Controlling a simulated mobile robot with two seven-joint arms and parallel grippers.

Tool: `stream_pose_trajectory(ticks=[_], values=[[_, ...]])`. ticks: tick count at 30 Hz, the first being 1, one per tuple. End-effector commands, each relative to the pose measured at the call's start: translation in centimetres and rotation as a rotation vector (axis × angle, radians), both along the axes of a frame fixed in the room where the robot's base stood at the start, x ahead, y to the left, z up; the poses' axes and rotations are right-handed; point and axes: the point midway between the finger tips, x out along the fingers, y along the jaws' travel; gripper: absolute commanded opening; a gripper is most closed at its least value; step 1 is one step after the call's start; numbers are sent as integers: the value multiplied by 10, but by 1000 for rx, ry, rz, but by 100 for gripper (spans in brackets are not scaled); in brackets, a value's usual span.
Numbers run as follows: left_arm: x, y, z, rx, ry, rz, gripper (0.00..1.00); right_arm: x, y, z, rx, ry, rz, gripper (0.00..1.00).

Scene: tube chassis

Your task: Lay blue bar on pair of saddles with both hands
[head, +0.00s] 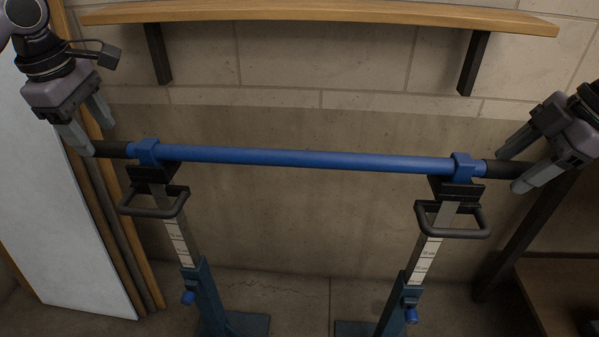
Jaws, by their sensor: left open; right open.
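The blue bar (305,158) with black end grips lies level across the two stands. Its left part rests at the left saddle (152,170) and its right part at the right saddle (457,186), with a blue collar at each saddle. My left gripper (92,130) is open at the bar's left black grip (108,149), its fingers close to the grip; whether they touch cannot be told. My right gripper (508,171) is open, its fingertips on either side of the right black grip (503,169). How the bar sits inside the saddles is partly hidden by the collars.
A wooden shelf (310,12) on dark brackets runs along the wall above the bar. A white panel (65,200) leans at the left below my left gripper. A brown bench (562,290) stands at the lower right. The space between the stands is clear.

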Motion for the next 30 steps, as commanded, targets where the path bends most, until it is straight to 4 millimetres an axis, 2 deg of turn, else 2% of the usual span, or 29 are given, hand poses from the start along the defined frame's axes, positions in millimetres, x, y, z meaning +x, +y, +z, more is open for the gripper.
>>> stream_pose_trajectory(ticks=[1, 6, 12, 17, 20, 30], values=[[-1, -1, 13, -2, -6, 0, 59, 0, 0, 0, 0, 0, 0, 59], [-8, 0, 48, -1, -5, 0, 59, 0, 0, 0, 0, 0, 0, 59], [-15, 0, 77, 1, -2, 1, 59, 0, 0, 0, 0, 0, 0, 59], [-17, 0, 86, 0, 0, 1, 59, 0, -1, 4, 0, -2, -1, 59], [-17, 0, 86, 0, 0, 1, 59, -2, -6, 14, 0, -3, -3, 59], [-17, 0, 86, 1, 0, 1, 59, -15, -33, 78, 2, -4, -3, 59]])
